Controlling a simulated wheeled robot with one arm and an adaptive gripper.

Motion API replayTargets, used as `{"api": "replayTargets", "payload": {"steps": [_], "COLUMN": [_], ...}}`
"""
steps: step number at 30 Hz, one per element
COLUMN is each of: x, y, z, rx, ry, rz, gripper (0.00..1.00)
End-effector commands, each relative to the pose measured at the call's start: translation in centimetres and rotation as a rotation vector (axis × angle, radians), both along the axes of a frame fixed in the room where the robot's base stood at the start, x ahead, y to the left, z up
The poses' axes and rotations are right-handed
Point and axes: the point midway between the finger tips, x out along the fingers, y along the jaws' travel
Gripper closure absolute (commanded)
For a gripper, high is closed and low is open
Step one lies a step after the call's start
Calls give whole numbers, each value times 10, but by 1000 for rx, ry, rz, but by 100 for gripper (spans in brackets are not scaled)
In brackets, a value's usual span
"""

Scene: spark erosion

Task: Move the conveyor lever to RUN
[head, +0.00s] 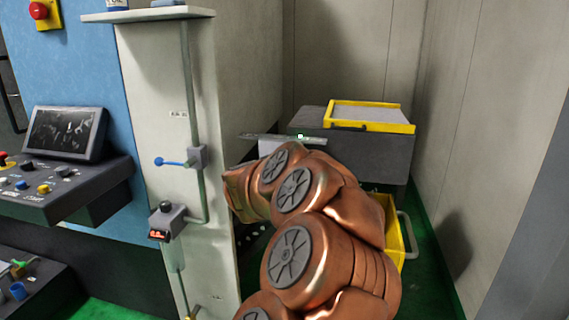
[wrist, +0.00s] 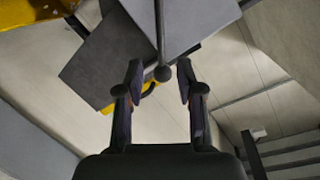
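A thin dark rod ending in a round knob (wrist: 162,74), which looks like the conveyor lever, shows in the wrist view. No RUN mark is readable. My gripper (wrist: 159,66) is open, with its dark fingers on either side of the knob and a visible gap on each side. In the head view my copper arm covers the gripper and the lever. A grey plate with a small green light (head: 300,136) shows just behind the arm.
A dark unit (head: 360,150) with a yellow-rimmed tray (head: 411,128) stands at the back. A yellow bin (head: 393,232) is low behind my arm. A pale cabinet (head: 150,100) with a blue-handled valve (head: 172,162) stands left. Green floor (head: 430,265) is clear at the right.

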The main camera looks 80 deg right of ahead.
Motion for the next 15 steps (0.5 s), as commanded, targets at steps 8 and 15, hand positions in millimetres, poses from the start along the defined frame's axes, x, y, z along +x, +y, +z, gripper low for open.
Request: {"api": "replayTargets", "payload": {"steps": [8,15], "x": [2,2], "y": [28,34], "z": [7,7], "rx": [0,1], "ry": [-2,0], "rz": [3,2], "gripper": [63,63]}}
